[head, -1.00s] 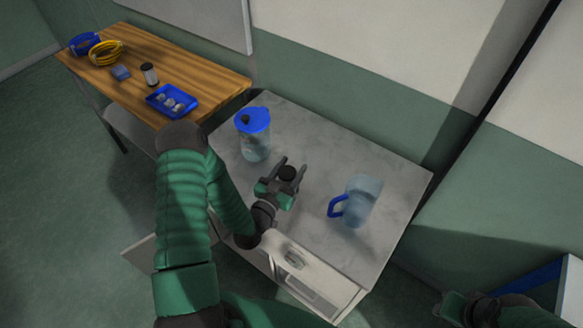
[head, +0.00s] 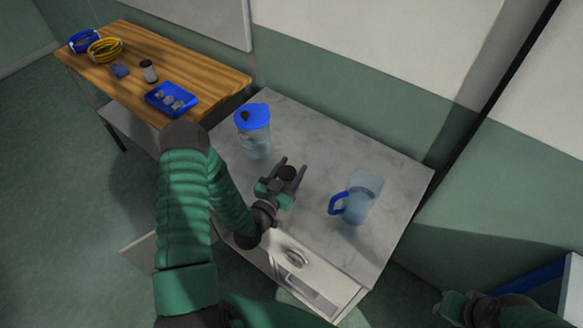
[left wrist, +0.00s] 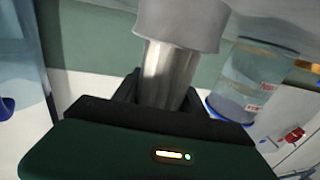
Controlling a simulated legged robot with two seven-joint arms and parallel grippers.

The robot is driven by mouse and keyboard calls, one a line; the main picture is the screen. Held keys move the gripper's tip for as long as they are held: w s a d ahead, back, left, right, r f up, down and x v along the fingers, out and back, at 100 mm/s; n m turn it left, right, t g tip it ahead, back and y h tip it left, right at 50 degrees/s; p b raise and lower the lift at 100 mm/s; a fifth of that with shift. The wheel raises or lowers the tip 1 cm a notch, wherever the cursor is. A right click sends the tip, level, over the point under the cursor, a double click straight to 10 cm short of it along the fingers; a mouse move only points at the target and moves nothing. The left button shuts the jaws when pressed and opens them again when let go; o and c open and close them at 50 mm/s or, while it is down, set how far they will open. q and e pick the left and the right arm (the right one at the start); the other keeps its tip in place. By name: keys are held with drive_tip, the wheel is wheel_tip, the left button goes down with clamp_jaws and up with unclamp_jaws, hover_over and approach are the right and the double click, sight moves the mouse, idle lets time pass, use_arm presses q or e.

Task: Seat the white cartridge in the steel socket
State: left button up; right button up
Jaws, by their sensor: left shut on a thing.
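My left gripper (head: 290,172) is over the grey marble-look worktop, shut on a cylinder (head: 287,173) with a dark round top. In the left wrist view the held cylinder (left wrist: 168,72) shows a shiny steel section between the fingers and a wider pale grey-white part (left wrist: 178,22) beyond it. I cannot tell whether it is the cartridge. A small white cylinder with a dark top (head: 149,72) stands on the wooden table.
A blue-lidded clear jar (head: 254,135) stands left of the gripper, and a clear jug with a blue handle (head: 360,198) stands right. The wooden table (head: 205,72) holds a blue tray (head: 155,102), a small blue block (head: 119,70) and yellow (head: 104,51) and blue (head: 84,41) coils.

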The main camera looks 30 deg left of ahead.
use_arm(q)
drive_tip(key=shift+f, duration=0.15)
drive_tip(key=o, duration=1.5)
drive_tip(key=shift+r+p, duration=3.5)
drive_tip(key=shift+r, duration=1.05)
